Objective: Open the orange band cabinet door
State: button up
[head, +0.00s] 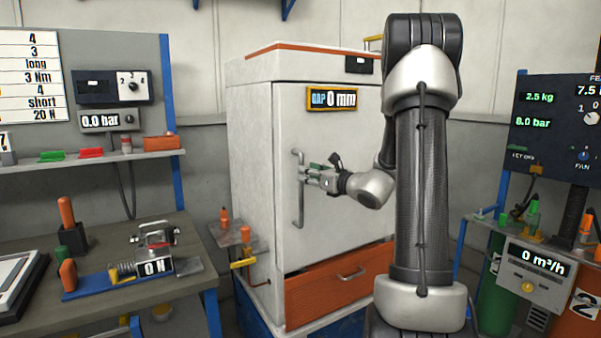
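The cabinet (258,150) is white and stands in the middle of the head view, with an orange band (300,46) along its top edge. Its white door (330,220) looks closed, and a display on it (333,99) reads "GAP 0 mm". A vertical grey bar handle (299,210) is on the door's left side. My gripper (305,174) is at the upper half of this handle, with its fingers reaching it from the right. The fingers are small here, and I cannot tell whether they are closed around the bar. My arm hides the door's right part.
An orange drawer (340,285) with a bar handle is below the door. A workbench (190,250) with a clamp fixture is at the left, near a small side shelf (232,240). A gauge panel (550,140) and green cylinder (495,290) stand at the right.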

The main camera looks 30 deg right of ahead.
jog(key=x, duration=0.4)
jog(key=shift+w, duration=0.1)
